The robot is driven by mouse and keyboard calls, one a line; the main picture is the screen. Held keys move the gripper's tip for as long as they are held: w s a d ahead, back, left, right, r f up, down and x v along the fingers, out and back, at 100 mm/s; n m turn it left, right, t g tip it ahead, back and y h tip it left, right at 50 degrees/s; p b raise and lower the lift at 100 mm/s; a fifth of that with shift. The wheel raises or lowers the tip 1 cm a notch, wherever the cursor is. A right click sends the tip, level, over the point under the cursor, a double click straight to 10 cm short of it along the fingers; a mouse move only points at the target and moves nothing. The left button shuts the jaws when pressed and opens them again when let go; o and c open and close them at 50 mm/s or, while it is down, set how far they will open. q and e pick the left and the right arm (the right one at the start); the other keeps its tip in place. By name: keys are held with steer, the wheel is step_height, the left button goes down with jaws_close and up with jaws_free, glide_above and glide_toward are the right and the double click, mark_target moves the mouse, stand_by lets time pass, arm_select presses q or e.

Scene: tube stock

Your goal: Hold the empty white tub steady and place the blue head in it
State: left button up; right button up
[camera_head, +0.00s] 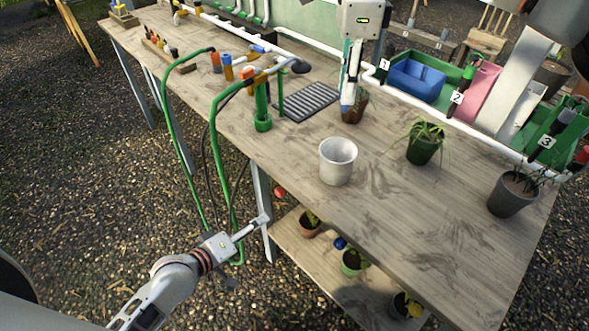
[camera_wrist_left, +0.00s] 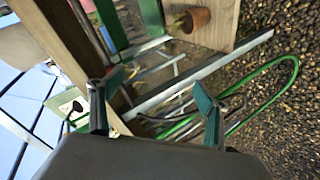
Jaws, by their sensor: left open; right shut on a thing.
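The empty white tub (camera_head: 338,162) stands upright on the bench near its front edge. My right gripper (camera_head: 347,103) points down behind the tub, apart from it, with its tips at a small brown pot (camera_head: 357,110). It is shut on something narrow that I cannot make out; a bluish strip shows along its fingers. I cannot identify the blue head for sure. My left gripper (camera_head: 266,218) is low, in front of the bench edge and below the tub. In the left wrist view it (camera_wrist_left: 156,90) is open and empty.
A green potted plant (camera_head: 425,145) and a grey pot (camera_head: 511,195) stand right of the tub. A green stand (camera_head: 262,110) with hose and a dark grate (camera_head: 307,102) are left of it. Numbered green bins (camera_head: 440,100) line the back. Pots stand on the lower shelf (camera_head: 325,262).

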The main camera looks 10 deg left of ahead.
arm_select(q)
steer(key=w+r+n+t+h, duration=0.1)
steer(key=w+r+n+h, duration=0.2)
steer(key=w+r+n, duration=0.5)
steer(key=w+r+n+h, duration=0.2)
steer(key=w+r+n, duration=0.35)
steer(key=r, duration=0.35)
steer(key=n+g+h, duration=0.2)
steer(key=n+h, duration=0.2)
steer(key=n, duration=0.1)
glide_toward(350, 154)
steer(key=v, duration=0.6)
steer(key=shift+w+d+f, duration=0.1)
steer(key=shift+w+d, duration=0.1)
steer(key=shift+w, duration=0.05)
steer(key=x, duration=1.1)
steer(key=shift+w+d, duration=0.1)
steer(key=shift+d, duration=0.2)
steer(key=c, duration=1.2)
